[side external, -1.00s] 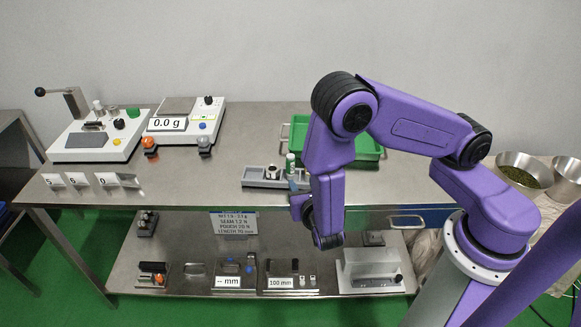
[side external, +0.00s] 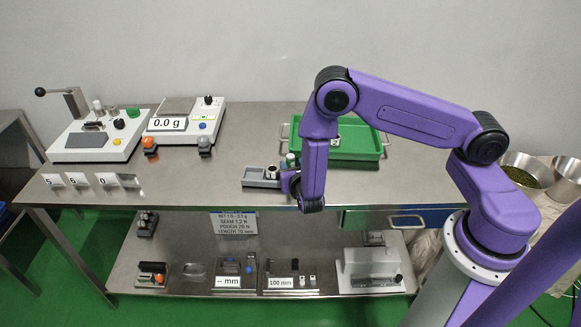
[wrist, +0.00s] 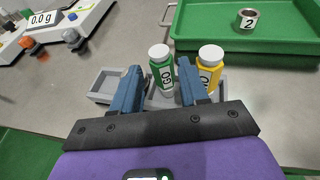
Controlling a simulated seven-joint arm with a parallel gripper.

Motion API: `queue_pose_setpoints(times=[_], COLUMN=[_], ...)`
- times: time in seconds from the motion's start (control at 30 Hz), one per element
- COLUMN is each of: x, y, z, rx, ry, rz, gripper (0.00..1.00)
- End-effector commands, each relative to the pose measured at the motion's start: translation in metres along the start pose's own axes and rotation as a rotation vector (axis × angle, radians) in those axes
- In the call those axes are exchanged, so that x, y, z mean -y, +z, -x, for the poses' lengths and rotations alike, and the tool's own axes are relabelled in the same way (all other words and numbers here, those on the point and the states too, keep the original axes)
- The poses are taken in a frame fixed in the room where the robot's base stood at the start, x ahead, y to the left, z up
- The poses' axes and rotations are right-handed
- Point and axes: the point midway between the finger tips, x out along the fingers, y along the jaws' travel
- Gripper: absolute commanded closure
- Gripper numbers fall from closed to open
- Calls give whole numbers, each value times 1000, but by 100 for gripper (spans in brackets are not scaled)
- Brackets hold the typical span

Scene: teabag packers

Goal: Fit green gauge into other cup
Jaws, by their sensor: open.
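The green gauge (wrist: 162,74) is a small upright bottle shape with a white cap and GO lettering. It stands in the grey holder (wrist: 104,84), and its top shows in the side view (side external: 291,159). My gripper (wrist: 159,66) is open, its blue fingers on either side of the green gauge in the wrist view; contact cannot be told. A metal cup marked 2 (wrist: 247,20) stands in the green tray (wrist: 190,22). Another small dark-mouthed cup (side external: 272,171) sits in the holder in the side view; my left finger seems to hide it in the wrist view.
A yellow gauge (wrist: 209,72) with a white cap stands right of the green one, close to my right finger. A scale reading 0.0 g (side external: 183,125) and a lever device (side external: 95,138) stand at left. The table between scale and holder is clear.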

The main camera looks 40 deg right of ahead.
Motion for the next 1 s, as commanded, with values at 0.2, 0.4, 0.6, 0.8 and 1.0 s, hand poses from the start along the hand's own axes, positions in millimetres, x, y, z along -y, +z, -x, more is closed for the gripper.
queue_pose_setpoints(times=[0.2,0.4,0.6,0.8,1.0], x=[3,2,2,2,2], y=[-4,-3,-3,-3,-3], z=[-32,-43,-43,-43,-42], rx=[-1,0,0,0,0], ry=[-4,-2,-2,-1,-1], rz=[-3,-1,-1,-1,-1], gripper=[56,56,60,98,98])
